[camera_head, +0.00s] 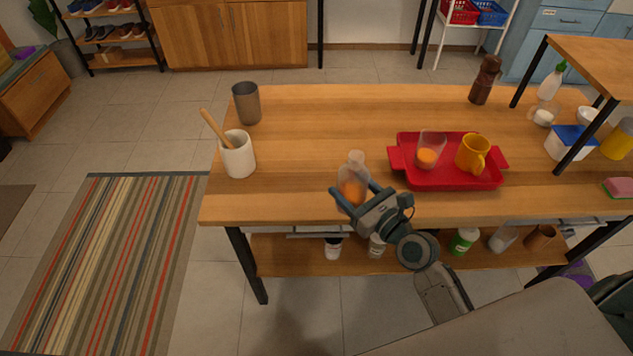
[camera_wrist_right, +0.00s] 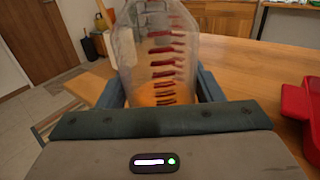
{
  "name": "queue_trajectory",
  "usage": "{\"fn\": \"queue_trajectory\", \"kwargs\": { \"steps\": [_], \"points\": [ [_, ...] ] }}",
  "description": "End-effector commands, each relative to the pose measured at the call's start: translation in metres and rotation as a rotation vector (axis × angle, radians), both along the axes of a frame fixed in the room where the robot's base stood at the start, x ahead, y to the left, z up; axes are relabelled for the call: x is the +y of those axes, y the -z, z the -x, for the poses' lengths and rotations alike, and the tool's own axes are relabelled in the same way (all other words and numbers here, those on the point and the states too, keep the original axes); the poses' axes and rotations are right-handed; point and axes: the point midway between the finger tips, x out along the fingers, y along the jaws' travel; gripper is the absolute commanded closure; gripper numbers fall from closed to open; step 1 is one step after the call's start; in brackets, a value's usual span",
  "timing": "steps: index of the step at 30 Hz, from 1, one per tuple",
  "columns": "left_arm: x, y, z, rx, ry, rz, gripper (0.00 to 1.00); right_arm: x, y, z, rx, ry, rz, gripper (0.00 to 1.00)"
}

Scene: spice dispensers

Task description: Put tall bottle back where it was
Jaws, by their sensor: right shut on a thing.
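A tall clear bottle (camera_head: 354,170) with orange contents and a pale top is upright near the front edge of the wooden table. My right gripper (camera_head: 352,192) is shut around its lower part. The bottle also shows in the right wrist view (camera_wrist_right: 158,55), with red marks up its side and orange contents low down, between my two fingers (camera_wrist_right: 155,92). I cannot tell whether its base touches the table. My left gripper is not in view.
A red tray (camera_head: 408,171) to the right holds a glass with orange contents (camera_head: 428,152) and a yellow mug (camera_head: 471,155). A white mortar with pestle (camera_head: 238,157) and a grey cup (camera_head: 246,104) stand left. A brown mill (camera_head: 484,82) stands behind. The back middle is clear.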

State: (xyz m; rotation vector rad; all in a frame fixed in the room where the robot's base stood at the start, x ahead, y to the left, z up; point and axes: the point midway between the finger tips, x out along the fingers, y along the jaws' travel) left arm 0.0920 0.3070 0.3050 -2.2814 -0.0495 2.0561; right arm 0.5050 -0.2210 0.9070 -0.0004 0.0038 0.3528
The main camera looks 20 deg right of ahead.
Motion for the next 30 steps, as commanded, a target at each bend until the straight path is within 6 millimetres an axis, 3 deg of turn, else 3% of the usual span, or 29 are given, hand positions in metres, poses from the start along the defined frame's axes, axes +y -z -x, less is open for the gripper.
{"fn": "queue_trajectory", "kwargs": {
  "steps": [8,21,25,30],
  "points": [
    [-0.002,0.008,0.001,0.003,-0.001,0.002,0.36,-0.005,0.009,-0.018,-0.003,-0.039,-0.002,0.76],
    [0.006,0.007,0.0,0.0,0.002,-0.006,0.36,0.02,0.018,-0.12,-0.002,-0.04,-0.004,0.76],
    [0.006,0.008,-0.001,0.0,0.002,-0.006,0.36,0.025,0.021,-0.142,-0.001,-0.04,-0.003,0.76],
    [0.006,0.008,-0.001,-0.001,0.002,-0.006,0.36,0.027,0.022,-0.154,-0.001,-0.039,0.0,0.76]
  ]
}}
